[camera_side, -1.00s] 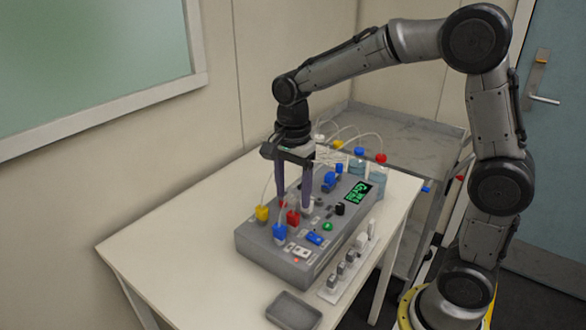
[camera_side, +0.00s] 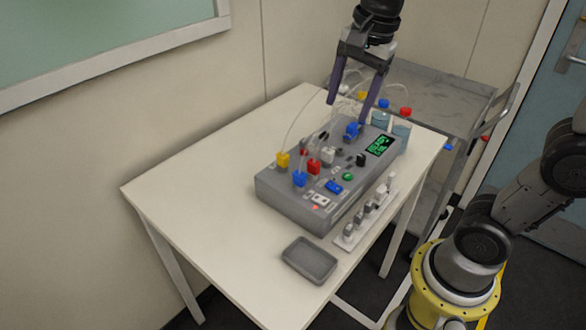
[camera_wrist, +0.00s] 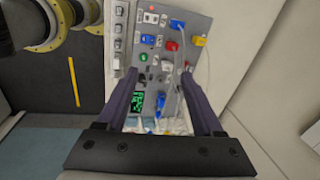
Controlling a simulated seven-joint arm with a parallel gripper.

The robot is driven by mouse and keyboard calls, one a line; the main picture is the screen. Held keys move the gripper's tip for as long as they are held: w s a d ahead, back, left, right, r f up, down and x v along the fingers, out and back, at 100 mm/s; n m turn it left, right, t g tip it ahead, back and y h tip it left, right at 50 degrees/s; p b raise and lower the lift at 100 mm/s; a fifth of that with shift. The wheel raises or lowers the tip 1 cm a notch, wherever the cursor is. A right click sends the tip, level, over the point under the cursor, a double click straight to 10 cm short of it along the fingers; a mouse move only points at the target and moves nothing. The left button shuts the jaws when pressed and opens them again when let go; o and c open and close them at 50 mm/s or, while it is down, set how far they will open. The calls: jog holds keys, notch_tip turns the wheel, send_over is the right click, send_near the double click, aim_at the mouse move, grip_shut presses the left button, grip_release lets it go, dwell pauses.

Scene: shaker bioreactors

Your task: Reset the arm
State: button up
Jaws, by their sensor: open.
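My gripper (camera_side: 347,108) is open and empty, with its two long dark fingers spread apart. In the side view it hangs above the far end of the grey bioreactor console (camera_side: 275,198), clear of it. In the wrist view the gripper (camera_wrist: 162,105) shows its fingers on either side of the console (camera_wrist: 190,22) below. The console carries red, blue and yellow capped parts, a green button and a lit green display (camera_side: 381,146). The display also shows in the wrist view (camera_wrist: 138,104).
The console stands on a white table (camera_side: 190,170). A small grey tray (camera_side: 310,260) lies near the front edge. A white strip (camera_side: 345,241) of small parts lies beside the console. Bottles with blue and red caps (camera_side: 402,132) stand behind. A grey cart (camera_side: 440,95) is beyond the table.

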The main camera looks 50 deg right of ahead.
jog(key=s+f+n+t, duration=0.3)
jog(key=s+f+n, duration=0.3)
jog(key=s+n, duration=0.6)
jog(key=n, duration=0.4)
jog(key=shift+s+n, duration=0.25)
jog(key=shift+n, duration=0.15)
dwell(0.6)
